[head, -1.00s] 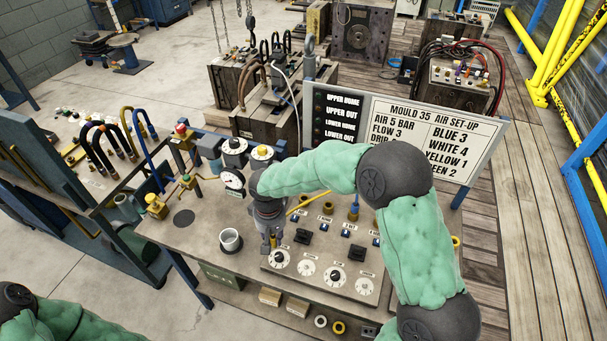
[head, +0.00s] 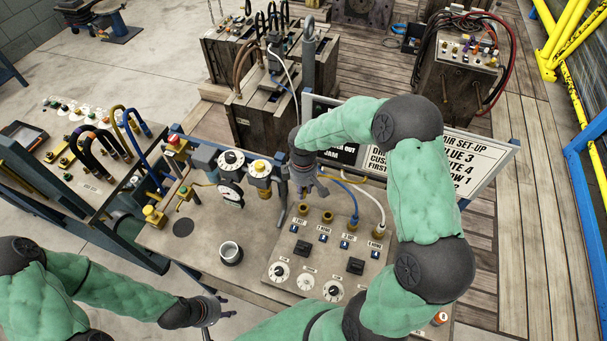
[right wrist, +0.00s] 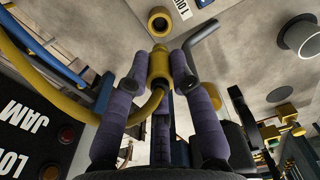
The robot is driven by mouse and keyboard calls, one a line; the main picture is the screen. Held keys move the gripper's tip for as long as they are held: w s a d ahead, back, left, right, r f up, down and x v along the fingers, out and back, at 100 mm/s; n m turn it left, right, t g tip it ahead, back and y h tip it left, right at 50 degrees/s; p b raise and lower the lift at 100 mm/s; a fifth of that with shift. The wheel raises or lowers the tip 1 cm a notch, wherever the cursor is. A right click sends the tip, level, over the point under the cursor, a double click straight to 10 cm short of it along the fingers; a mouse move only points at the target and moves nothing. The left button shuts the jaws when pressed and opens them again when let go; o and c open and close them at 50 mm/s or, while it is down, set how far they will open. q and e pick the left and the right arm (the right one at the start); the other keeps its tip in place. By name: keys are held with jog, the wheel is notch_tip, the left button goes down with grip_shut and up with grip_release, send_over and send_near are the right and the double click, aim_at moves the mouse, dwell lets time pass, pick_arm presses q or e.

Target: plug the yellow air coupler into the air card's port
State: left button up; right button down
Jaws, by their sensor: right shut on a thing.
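My right gripper (head: 303,192) is shut on the yellow air coupler (right wrist: 159,68), seen between its fingers in the right wrist view, with a yellow hose (right wrist: 137,117) curving away. A brass port (right wrist: 160,19) lies just beyond the coupler's tip, beside a label starting with 1. In the head view this port (head: 304,210) is leftmost in the panel's row, just below the gripper. I cannot tell whether tip and port touch. The air card (head: 480,165) is partly hidden by my right arm; earlier it read YELLOW 1. My left gripper (head: 222,308) is low at the front; its finger opening is unclear.
A blue hose (head: 352,203) and a white hose (head: 378,207) run to ports on the right of the row. The bench around the cup is clear.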

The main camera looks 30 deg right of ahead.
jog(key=shift+s+f+b, duration=0.1)
jog(key=shift+f+b, duration=2.05)
jog(key=shift+f, duration=0.75)
jog(key=shift+s+f+b, duration=0.15)
jog(key=shift+f+b, duration=0.6)
jog(key=shift+f+b, duration=0.4)
jog(key=shift+f, duration=0.15)
dwell(1.0)
jog(key=c, duration=1.1)
grip_release()
jog(key=shift+c, duration=0.2)
jog(key=shift+o, duration=0.7)
jog(key=shift+w, duration=0.25)
jog(key=shift+r, duration=0.1)
